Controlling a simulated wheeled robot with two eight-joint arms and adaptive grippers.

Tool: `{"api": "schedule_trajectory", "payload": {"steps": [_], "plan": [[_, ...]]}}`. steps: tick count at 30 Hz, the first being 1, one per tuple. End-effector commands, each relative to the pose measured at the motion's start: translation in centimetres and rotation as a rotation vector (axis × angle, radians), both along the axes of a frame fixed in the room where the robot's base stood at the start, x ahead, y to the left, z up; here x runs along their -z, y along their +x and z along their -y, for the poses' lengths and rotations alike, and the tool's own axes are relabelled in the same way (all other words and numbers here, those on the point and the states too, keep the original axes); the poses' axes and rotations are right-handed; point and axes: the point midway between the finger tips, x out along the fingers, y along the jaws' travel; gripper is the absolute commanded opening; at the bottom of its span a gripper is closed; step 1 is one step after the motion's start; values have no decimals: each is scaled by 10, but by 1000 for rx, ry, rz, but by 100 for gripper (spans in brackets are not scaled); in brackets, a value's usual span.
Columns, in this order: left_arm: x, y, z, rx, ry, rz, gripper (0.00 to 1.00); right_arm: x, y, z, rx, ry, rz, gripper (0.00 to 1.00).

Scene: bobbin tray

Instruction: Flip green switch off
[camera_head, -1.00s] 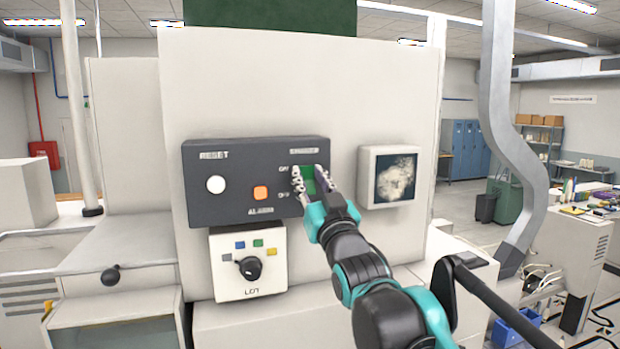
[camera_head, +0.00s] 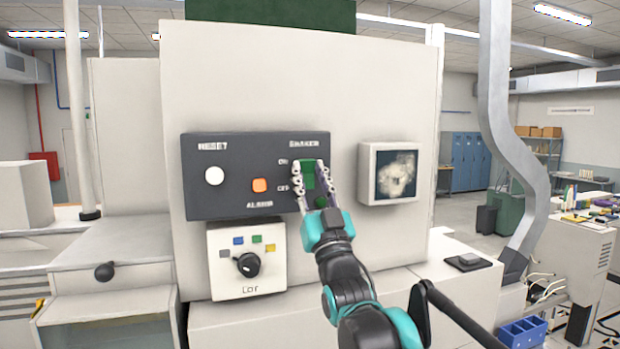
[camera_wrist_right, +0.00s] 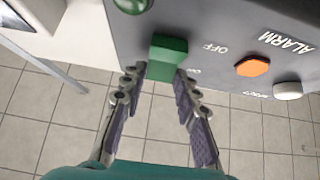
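The green switch (camera_head: 308,174) sits under the SHAKER label on the dark control panel (camera_head: 228,150). ON is marked above and OFF below. It also shows in the right wrist view (camera_wrist_right: 168,58) as a raised green block; I cannot tell its tilt for sure. My right gripper (camera_head: 312,172) is open, its two fingers apart, with the tips at either side of the switch. In the right wrist view the gripper (camera_wrist_right: 160,78) has its fingertips close to the block; contact is unclear. My left gripper is not in view.
An orange alarm button (camera_head: 260,185) and a white reset button (camera_head: 214,176) are on the same panel. A green round lamp (camera_wrist_right: 134,4) is beside the switch. A dial box (camera_head: 247,262) is below and a small screen (camera_head: 396,175) to the right.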

Motion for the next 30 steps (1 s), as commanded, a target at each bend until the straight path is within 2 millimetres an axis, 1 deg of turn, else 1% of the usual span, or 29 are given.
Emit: {"api": "schedule_trajectory", "payload": {"steps": [1, 2, 11, 14, 17, 24, 30], "plan": [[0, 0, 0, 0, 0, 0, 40, 0, 0, 0, 0, 0, 0, 45], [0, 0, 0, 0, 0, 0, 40, 0, 0, 0, 0, 0, 0, 50], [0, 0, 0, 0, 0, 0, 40, 1, -1, 0, 0, 0, -1, 50], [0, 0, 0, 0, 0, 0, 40, 5, -6, 2, 0, 0, -1, 50], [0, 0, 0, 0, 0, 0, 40, 15, -17, 5, 0, 0, -1, 50], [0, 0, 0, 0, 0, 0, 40, 50, -55, 18, 0, 0, -1, 50], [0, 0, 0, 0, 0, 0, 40, 72, -77, 25, 0, 0, -1, 50]]}}
